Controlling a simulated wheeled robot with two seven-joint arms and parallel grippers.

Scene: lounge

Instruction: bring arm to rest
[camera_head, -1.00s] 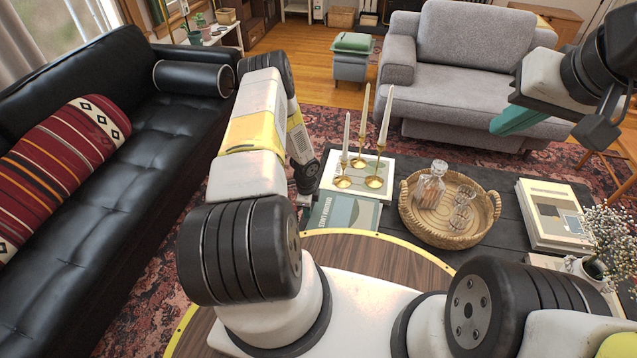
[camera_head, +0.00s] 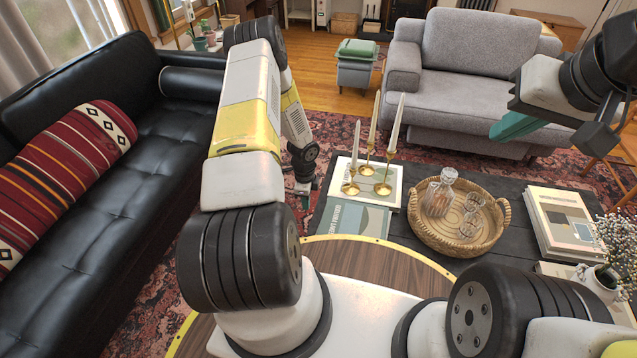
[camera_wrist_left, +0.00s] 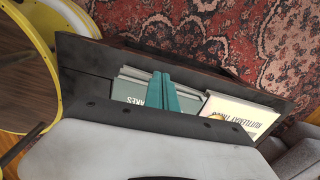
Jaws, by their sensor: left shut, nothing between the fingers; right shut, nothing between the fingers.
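My left arm reaches forward in the head view, and its left gripper (camera_head: 304,188) hangs low and small beside the left end of the dark coffee table (camera_head: 397,230). In the left wrist view, the teal fingers of this left gripper (camera_wrist_left: 162,78) are together and empty, in front of books on the table. I cannot tell their height above the books. My right gripper (camera_head: 514,126) is at the upper right of the head view, teal fingers shut and empty, held in the air in front of the grey sofa (camera_head: 480,55).
The table holds brass candlesticks (camera_head: 366,171) on books, a wicker tray (camera_head: 419,230) with glassware, a book stack (camera_head: 560,218) and a flower vase (camera_head: 598,283). A black leather sofa (camera_head: 140,185) stands left. Patterned rug (camera_wrist_left: 200,35) lies beside the table.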

